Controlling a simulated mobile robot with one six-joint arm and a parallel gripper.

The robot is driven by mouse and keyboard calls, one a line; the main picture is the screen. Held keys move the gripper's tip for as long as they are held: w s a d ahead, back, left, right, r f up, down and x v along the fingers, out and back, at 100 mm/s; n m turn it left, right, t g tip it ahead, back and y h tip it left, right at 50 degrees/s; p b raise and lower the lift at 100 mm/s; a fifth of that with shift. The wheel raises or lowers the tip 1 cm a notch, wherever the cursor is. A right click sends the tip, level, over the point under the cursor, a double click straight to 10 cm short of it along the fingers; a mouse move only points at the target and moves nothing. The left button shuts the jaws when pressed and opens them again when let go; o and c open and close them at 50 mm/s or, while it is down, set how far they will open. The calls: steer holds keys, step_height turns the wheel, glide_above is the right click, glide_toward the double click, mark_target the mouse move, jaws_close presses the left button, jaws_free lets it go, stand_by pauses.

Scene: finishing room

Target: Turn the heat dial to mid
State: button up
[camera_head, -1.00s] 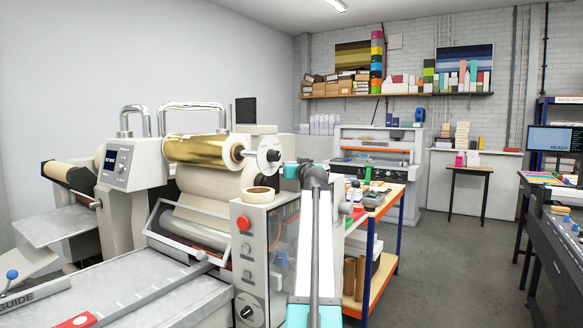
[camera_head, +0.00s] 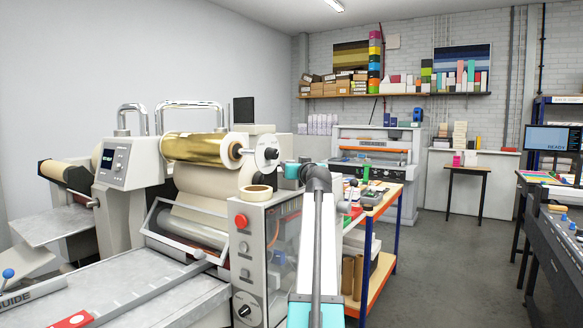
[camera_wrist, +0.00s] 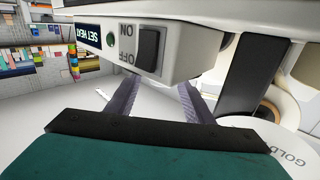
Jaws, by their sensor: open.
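In the head view the laminating machine's front panel (camera_head: 250,240) has a red button, small knobs and a black dial (camera_head: 245,309) low down, with lettering too small to read. I cannot tell from this view whether that is the heat dial. No dial face is clear there. My gripper (camera_wrist: 160,92) is open and empty, its two fingers apart just below this box. In the head view its fingers are hidden.
A blue-legged trolley (camera_head: 388,215) with small items stands right of my arm. Grey floor (camera_head: 440,260) is clear farther right.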

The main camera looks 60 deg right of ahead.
steer(key=b+v, duration=0.1)
steer(key=v, duration=0.9)
stand_by(0.3)
